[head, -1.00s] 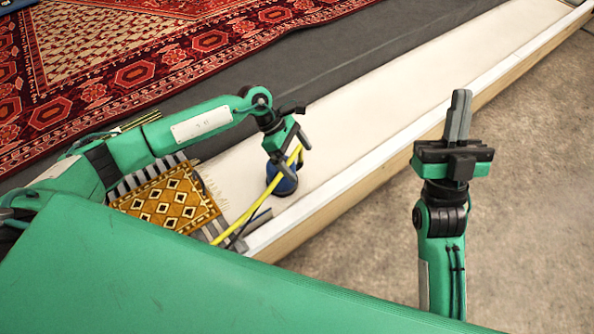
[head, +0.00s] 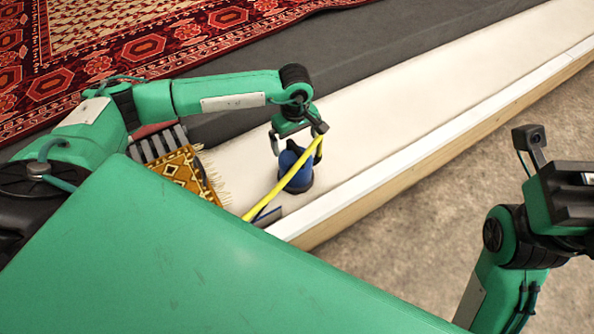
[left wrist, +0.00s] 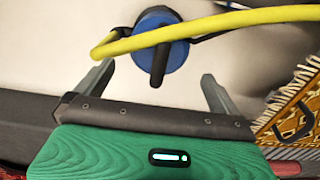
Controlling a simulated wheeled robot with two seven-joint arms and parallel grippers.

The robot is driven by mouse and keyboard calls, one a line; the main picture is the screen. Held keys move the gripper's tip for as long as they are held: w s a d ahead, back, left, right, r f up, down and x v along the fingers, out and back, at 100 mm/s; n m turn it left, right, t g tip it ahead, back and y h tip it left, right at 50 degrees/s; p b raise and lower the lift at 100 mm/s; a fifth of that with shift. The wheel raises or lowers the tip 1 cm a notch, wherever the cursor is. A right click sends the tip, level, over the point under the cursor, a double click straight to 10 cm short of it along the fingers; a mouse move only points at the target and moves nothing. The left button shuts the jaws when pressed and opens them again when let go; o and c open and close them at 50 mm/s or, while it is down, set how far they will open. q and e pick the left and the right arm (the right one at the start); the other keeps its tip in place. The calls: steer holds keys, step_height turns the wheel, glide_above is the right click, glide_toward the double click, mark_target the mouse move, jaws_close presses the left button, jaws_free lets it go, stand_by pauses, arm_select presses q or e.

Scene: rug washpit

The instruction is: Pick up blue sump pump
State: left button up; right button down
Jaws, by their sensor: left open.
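The blue sump pump (head: 299,182) stands on the white strip, with a dark base and a yellow hose (head: 268,196) running from it to the lower left. My left gripper (head: 297,146) is open above the pump, its fingers on either side of the pump's upper part. In the left wrist view, the pump's round blue top (left wrist: 176,58) and black handle lie between and just beyond the open fingertips (left wrist: 158,80), apart from both. The hose crosses the pump there. My right gripper (head: 568,190) is at the right edge; its fingers are not visible.
A light curb with a wooden side (head: 400,170) runs along the strip, close to the pump. A small orange patterned rug (head: 185,170) lies left of the pump, and a large red rug (head: 130,45) lies farther back. The strip beyond the pump is clear.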

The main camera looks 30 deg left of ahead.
mark_target(296, 146)
arm_select(q)
steer(key=shift+f+b, duration=1.65)
steer(key=shift+f, duration=1.4)
